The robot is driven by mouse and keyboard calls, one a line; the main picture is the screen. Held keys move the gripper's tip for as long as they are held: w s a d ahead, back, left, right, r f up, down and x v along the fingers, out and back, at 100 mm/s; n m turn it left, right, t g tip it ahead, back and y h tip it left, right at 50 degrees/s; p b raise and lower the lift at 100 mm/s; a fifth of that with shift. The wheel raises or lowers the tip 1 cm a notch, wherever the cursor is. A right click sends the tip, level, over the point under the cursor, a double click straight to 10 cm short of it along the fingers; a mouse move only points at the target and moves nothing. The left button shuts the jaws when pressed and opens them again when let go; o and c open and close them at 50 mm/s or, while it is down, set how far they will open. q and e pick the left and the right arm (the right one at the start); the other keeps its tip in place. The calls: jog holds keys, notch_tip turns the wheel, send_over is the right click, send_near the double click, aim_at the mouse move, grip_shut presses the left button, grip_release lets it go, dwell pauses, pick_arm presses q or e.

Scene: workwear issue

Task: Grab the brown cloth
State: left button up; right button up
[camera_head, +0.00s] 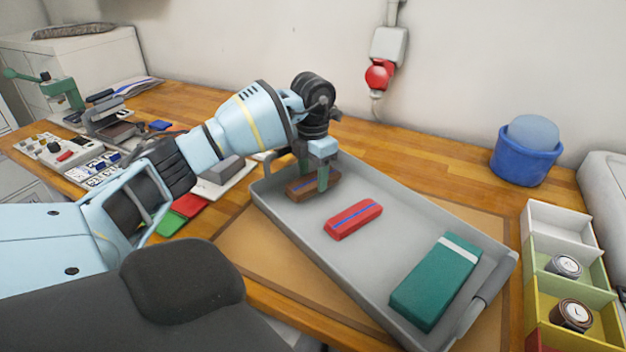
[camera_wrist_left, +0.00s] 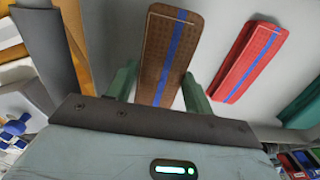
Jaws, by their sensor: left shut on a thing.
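The brown cloth (camera_head: 299,188), a folded bar with a blue stripe, is in the grey tray (camera_head: 375,283) at its far left end. It also shows in the left wrist view (camera_wrist_left: 163,50), between the green fingers. My left gripper (camera_head: 316,178) reaches down over it from above and is shut on it. The fingers hide part of the cloth in the head view. I cannot tell whether the cloth touches the tray floor. My right gripper is in neither view.
A red cloth (camera_head: 353,219) with a blue stripe and a larger teal folded piece (camera_head: 435,280) with a white band lie in the tray. A blue bucket (camera_head: 525,164) stands at the back right. Open boxes with watches (camera_head: 565,266) stand right of the tray.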

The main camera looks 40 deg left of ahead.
pick_arm(q)
jog(key=d, duration=0.5)
jog(key=s+d+r, duration=0.1)
jog(key=d, duration=0.4)
jog(key=s+d+r, duration=0.1)
jog(key=d, duration=0.4)
jog(key=shift+d+r+b, duration=0.15)
jog(key=shift+d+b, duration=0.2)
jog(key=shift+b, duration=0.05)
jog(key=shift+d, duration=0.1)
jog(key=shift+r, duration=0.15)
